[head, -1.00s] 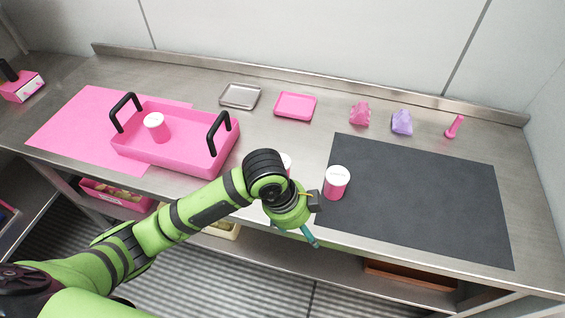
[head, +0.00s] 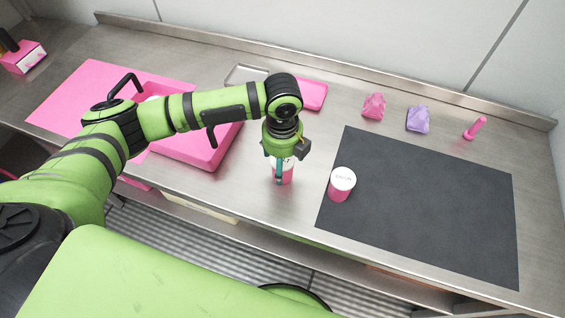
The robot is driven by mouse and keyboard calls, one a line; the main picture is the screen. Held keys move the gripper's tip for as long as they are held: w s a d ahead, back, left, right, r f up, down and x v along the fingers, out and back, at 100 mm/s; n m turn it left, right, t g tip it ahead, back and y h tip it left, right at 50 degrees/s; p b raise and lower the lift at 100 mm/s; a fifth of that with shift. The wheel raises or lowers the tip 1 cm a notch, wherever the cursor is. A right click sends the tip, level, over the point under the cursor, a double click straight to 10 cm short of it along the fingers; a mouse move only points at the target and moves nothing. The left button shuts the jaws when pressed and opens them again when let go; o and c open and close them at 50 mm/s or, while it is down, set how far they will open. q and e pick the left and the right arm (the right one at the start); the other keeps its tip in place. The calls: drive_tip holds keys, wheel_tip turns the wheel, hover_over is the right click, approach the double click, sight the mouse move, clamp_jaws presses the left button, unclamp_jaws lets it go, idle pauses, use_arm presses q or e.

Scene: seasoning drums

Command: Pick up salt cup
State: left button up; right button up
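A pink cup with a white top (head: 288,176) stands on the steel counter, left of the dark mat. My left gripper (head: 279,170) is over it, with a teal finger in front of its side. The other finger is hidden, so I cannot tell whether the gripper has closed on the cup. A second pink and white cup (head: 342,184) stands upright at the mat's left edge. A third cup (head: 153,98) is in the pink tray, almost fully hidden by my arm. I cannot read for certain which one is salt. My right gripper is out of view.
The pink tray (head: 205,155) with black handles is behind my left arm. A metal tray (head: 243,73) and small pink tray (head: 314,94) lie at the back, with pink (head: 374,106) and purple (head: 418,119) bags and a pink shaker-like item (head: 475,128). The dark mat (head: 430,205) is mostly clear.

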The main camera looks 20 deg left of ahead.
use_arm(q)
drive_tip(key=f, duration=0.2)
drive_tip(key=shift+w+f, duration=0.25)
drive_tip(key=shift+f, duration=0.05)
drive_tip(key=shift+w+f, duration=0.1)
drive_tip(key=shift+f, duration=0.15)
drive_tip(key=c, duration=1.3)
drive_tip(key=shift+c, duration=0.3)
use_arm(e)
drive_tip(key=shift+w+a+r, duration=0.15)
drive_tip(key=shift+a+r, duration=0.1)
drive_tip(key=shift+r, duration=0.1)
